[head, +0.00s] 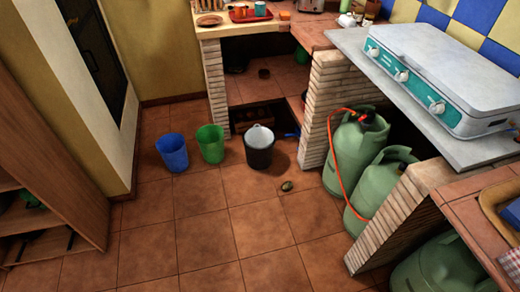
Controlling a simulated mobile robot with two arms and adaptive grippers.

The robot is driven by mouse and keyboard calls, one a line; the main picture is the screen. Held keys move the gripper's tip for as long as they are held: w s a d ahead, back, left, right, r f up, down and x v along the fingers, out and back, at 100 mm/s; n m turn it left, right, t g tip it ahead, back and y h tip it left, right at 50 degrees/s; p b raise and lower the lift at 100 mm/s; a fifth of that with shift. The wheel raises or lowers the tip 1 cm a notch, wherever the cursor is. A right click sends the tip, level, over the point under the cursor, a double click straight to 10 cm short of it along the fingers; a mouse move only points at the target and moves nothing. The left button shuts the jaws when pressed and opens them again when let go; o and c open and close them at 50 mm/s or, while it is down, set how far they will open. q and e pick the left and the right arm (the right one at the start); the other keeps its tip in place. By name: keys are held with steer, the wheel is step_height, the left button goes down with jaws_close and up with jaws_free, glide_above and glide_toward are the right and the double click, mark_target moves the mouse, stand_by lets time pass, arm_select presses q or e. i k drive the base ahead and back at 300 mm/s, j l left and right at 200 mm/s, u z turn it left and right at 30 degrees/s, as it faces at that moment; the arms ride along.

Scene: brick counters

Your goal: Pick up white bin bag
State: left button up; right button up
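A white rounded shape, which looks like the white bin bag (260,135), fills the mouth of a black bin (259,157). The bin stands upright on the tiled floor, in front of the opening under the far brick counter. The lower part of the bag is hidden inside the bin. Neither of my grippers is in the head view.
A green bin (210,145) and a blue bin (173,153) stand left of the black bin. A small dark object (287,186) lies on the floor. Green gas cylinders (349,150) with an orange hose stand right. The floor in front is clear.

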mark_target(262, 138)
steer(key=i+j+z, duration=0.2)
steer(key=i, duration=0.35)
steer(key=i+j+z, duration=0.15)
steer(key=i, duration=0.35)
steer(key=l, duration=0.05)
